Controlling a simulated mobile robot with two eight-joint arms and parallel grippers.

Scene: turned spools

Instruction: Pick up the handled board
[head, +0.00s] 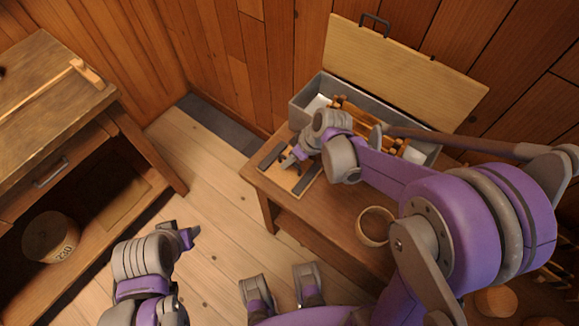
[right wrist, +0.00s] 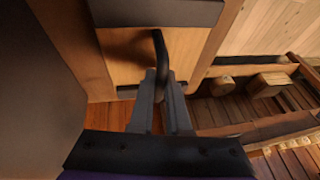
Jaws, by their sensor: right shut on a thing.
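The handled board (head: 281,178) is a light wooden panel with dark strips along two sides. It is at the left end of the small wooden table in the head view. In the right wrist view the board (right wrist: 122,62) shows a dark curved handle (right wrist: 158,48) on its face. My right gripper (head: 289,160) is shut on that handle; in the right wrist view its two fingers (right wrist: 163,88) are on either side of the handle. Whether the board touches the table is not clear. My left gripper (head: 190,236) is low at the left, away from the board; its jaw opening is unclear.
A grey box (head: 305,99) with its light wooden lid (head: 400,65) open stands at the table's back and holds wooden pieces. A round wooden ring (head: 375,210) lies on the table (head: 330,205). A workbench (head: 50,85) with a spool (head: 50,236) below stands left. Floor between is clear.

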